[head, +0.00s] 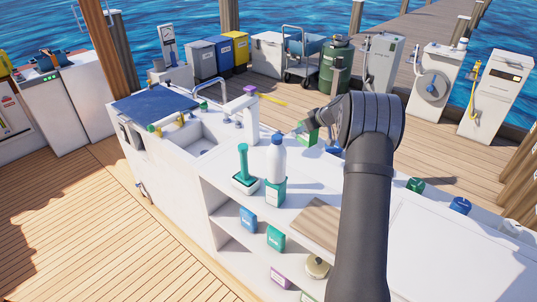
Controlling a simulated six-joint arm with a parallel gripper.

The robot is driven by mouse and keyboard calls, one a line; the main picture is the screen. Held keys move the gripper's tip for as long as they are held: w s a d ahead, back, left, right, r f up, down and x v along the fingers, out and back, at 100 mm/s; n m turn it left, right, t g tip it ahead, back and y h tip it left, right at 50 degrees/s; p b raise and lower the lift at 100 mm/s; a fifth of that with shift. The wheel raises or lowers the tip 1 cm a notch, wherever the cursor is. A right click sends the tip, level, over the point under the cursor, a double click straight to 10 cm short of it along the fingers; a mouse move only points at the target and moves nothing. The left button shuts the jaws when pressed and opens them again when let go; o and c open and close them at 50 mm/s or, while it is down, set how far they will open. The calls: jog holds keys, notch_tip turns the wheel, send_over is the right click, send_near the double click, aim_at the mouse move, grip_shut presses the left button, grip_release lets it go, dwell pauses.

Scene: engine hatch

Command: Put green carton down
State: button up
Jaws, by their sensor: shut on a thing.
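My dark arm rises from the lower right, and its thick wrist hides much of my gripper (312,127). My gripper sits just left of the wrist, above the far side of the white counter (228,197). It is shut on the green carton (311,137), a small green and white shape that is partly hidden. I cannot tell whether the carton touches anything below it. A teal carton (275,193) stands on the counter by a white bottle (277,160) with a blue cap.
A green-handled brush in a holder (244,172) stands left of the bottle. A wooden board (318,224) lies nearer. The sink (195,138) is at left. Blue and teal boxes (276,238) sit on the shelf below. A dark green can (415,185) and blue can (460,205) stand right.

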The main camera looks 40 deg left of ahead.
jog(key=s+a+f, duration=0.1)
jog(key=a+f, duration=0.2)
jog(key=a, duration=0.2)
jog(key=s+a+f+n+g, duration=0.1)
jog(key=a+f, duration=0.2)
jog(key=a, duration=0.3)
jog(key=a+f+n, duration=0.1)
jog(key=a+f, duration=0.2)
jog(key=a, duration=0.3)
jog(key=shift+s+a+g, duration=0.25)
jog(key=shift+s+g, duration=0.15)
jog(key=shift+f, duration=1.7)
jog(key=shift+f, duration=0.1)
jog(key=o, duration=1.1)
